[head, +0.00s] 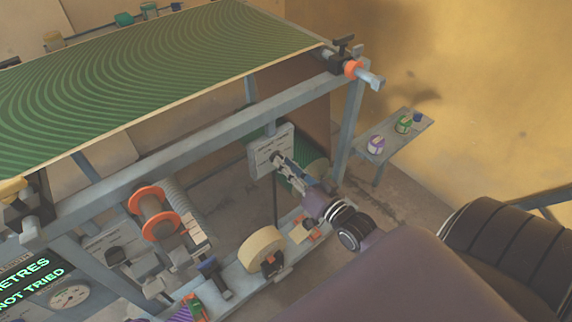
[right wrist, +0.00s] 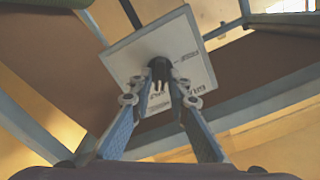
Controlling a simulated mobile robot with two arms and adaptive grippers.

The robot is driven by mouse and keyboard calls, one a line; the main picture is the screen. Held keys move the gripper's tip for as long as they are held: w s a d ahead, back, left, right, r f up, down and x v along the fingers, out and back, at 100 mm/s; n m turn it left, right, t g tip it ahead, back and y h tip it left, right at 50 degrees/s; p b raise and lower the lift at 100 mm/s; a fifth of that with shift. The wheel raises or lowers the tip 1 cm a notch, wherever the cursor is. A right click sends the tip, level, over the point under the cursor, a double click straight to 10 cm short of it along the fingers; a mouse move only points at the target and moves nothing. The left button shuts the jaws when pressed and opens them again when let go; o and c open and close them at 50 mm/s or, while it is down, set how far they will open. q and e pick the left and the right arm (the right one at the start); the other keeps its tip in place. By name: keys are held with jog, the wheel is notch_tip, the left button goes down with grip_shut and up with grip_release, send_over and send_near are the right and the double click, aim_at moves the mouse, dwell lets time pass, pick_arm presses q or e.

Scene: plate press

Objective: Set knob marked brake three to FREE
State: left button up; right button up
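A pale square plate (head: 271,150) with a knob is mounted on the blue frame, right of the middle in the head view. In the right wrist view the plate (right wrist: 195,62) carries small printed lettering that I cannot read clearly. Its dark knob (right wrist: 159,68) stands out from the middle. My right gripper (head: 279,160) is at the plate, and its fingers hide most of the knob in the head view. In the right wrist view its two fingertips (right wrist: 160,79) lie on either side of the knob and appear shut on it. My left gripper is not in view.
A green striped sheet (head: 170,70) covers the top of the blue frame (head: 200,130). Below are an orange-flanged roller (head: 153,213) and a tan roll (head: 262,247). A small side shelf (head: 400,138) with cans stands at the right. A lit display (head: 28,282) is at lower left.

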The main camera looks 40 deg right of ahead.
grip_shut()
jog(key=shift+n, duration=0.4)
jog(key=shift+a+f+n+p, duration=0.15)
jog(key=shift+n+p, duration=0.7)
jog(key=shift+n, duration=4.9)
jog(key=shift+a+f+n+p, duration=0.1)
jog(key=shift+n+p, duration=0.75)
jog(key=shift+n, duration=5.2)
